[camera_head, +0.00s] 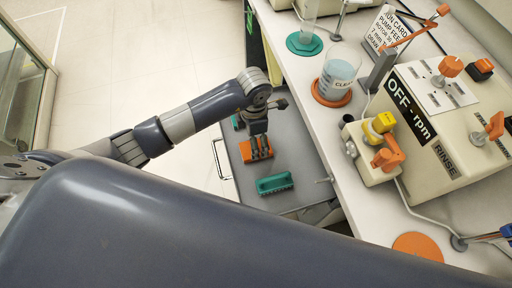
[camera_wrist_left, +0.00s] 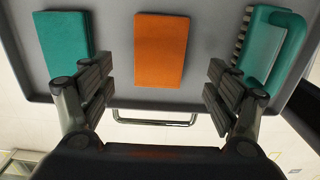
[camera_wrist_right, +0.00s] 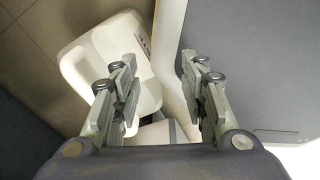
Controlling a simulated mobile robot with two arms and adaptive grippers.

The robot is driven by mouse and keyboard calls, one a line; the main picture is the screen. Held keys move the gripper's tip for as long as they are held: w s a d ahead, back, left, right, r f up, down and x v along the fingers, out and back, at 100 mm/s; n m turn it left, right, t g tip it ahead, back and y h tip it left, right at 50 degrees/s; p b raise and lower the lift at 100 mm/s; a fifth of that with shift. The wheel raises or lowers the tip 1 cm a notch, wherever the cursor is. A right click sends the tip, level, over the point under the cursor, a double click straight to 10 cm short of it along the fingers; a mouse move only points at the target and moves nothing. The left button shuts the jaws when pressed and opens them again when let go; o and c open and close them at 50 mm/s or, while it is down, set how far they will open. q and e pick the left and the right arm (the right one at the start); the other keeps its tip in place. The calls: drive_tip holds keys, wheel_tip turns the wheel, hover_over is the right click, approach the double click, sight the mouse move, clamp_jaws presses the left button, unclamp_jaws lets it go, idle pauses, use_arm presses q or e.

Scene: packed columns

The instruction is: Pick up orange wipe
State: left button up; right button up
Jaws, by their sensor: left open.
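The orange wipe (camera_wrist_left: 161,50) is a flat rectangle lying on a grey drawer or tray surface. In the left wrist view it sits between and beyond my open fingers. My left gripper (camera_wrist_left: 158,82) is open and empty, its fingers well apart on either side of the wipe. In the head view the left gripper (camera_head: 257,148) hangs over the orange wipe (camera_head: 246,153) and hides part of it; the height gap cannot be told. My right gripper (camera_wrist_right: 161,85) is open and empty, away from the wipe.
A teal wipe (camera_wrist_left: 65,48) lies left of the orange one in the left wrist view, and a teal brush (camera_wrist_left: 270,48) lies right. The grey tray (camera_head: 292,150) is beside a white counter (camera_head: 310,108) carrying a beaker (camera_head: 337,72) and a rinse machine (camera_head: 440,130).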

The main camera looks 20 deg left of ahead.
use_arm(q)
drive_tip(key=f, duration=0.5)
drive_tip(key=shift+w+d+f, duration=0.15)
drive_tip(key=shift+w+f, duration=0.05)
drive_tip(key=shift+f, duration=0.2)
drive_tip(key=shift+c, duration=0.3)
drive_tip(key=c, duration=1)
